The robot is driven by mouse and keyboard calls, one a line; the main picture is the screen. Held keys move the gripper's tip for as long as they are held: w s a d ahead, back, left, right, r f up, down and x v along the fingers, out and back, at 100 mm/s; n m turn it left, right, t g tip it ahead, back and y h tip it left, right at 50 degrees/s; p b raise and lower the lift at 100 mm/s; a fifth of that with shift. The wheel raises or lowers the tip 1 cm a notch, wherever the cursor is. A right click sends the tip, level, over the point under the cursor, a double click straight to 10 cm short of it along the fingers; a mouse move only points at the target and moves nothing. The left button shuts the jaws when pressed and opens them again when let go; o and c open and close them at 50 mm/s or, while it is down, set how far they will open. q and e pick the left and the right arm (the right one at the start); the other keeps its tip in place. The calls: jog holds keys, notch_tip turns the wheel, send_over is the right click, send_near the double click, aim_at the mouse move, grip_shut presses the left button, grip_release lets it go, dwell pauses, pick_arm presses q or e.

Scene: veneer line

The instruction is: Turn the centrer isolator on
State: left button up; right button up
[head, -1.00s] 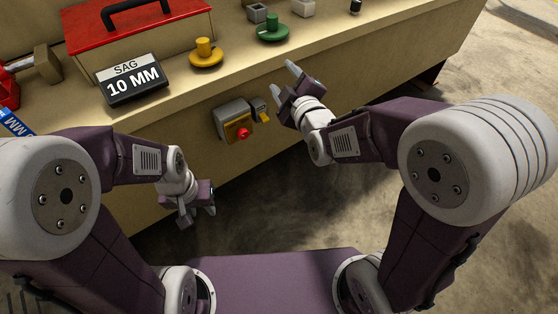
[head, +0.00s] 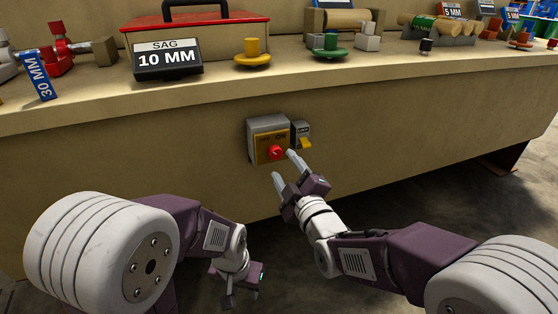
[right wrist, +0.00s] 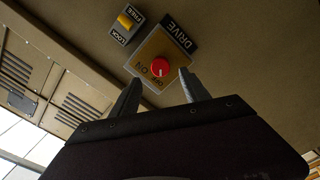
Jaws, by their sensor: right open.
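The isolator is a grey box (head: 253,129) with a yellow ON/OFF plate and a red knob (head: 275,153) on the bench's front panel. In the right wrist view the red knob (right wrist: 160,68) shows between the fingertips, with a DRIVE label (right wrist: 180,33) by the plate. I cannot tell the knob's setting. My right gripper (head: 285,168) is open and empty, its fingers pointing at the knob from just in front; contact is not clear. My left gripper (head: 240,291) hangs low, left of the isolator, its fingers apart and empty.
A small LOCK/FREE switch with a yellow lever (head: 305,142) sits right beside the isolator. On the bench top (head: 360,66) stand a red-lidded box (head: 215,22), a SAG 10 MM sign (head: 166,59), and yellow (head: 252,52) and green (head: 330,46) knobs. The panel below the isolator is clear.

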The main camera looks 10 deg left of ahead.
aim_at(277, 155)
jog(key=x, duration=0.1)
jog(key=b+x, duration=0.1)
jog(key=x, duration=0.2)
jog(key=shift+w+a+f, duration=0.2)
jog(key=shift+w+f, duration=0.05)
jog(key=shift+w, duration=0.05)
jog(key=shift+w+a+r, duration=0.15)
jog(key=shift+w+a, duration=0.1)
jog(key=shift+w, duration=0.1)
grip_shut()
pick_arm(q)
notch_tip(277, 155, down, 2)
jog(key=shift+f, duration=0.2)
